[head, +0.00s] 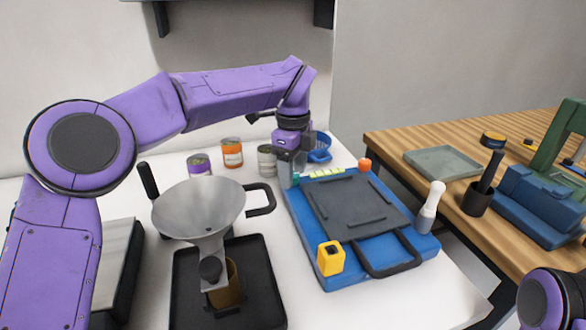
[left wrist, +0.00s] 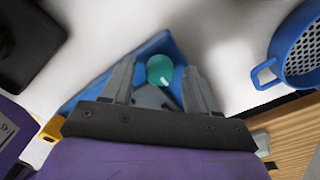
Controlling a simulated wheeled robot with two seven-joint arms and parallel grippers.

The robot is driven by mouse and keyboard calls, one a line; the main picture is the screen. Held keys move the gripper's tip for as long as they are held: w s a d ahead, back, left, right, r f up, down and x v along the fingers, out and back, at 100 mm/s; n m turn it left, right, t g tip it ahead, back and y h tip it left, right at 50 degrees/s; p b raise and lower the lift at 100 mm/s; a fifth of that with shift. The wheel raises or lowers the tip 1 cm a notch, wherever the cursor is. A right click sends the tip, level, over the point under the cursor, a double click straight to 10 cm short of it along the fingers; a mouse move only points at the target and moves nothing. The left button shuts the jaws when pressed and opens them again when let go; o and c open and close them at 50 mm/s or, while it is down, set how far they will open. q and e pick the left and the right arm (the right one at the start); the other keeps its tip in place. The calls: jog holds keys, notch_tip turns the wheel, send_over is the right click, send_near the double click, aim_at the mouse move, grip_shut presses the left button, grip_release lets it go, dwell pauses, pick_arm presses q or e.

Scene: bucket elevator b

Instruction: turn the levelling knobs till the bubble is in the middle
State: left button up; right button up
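A blue base (head: 425,243) with a dark grey plate (head: 355,205) lies on the white table. A yellow-green strip (head: 322,174), perhaps the level, runs along its far edge; I cannot make out a bubble. An orange knob (head: 364,165) is at the far right corner and a yellow block-like knob (head: 330,258) at the near left. My left gripper (head: 287,178) points down at the far left corner. In the left wrist view a teal knob (left wrist: 159,70) shows between its open fingers (left wrist: 158,85), with gaps beside it. My right gripper is out of view.
A metal funnel (head: 200,205) stands over a black tray (head: 185,290) left of the base. Several cans (head: 232,152) and a blue strainer (head: 320,147) are behind. A white-handled tool (head: 430,205) stands at the base's right edge, near a wooden bench (head: 400,140).

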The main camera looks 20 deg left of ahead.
pick_arm(q)
notch_tip(320, 180, up, 11)
jog(key=p, duration=0.2)
jog(key=shift+f, duration=0.2)
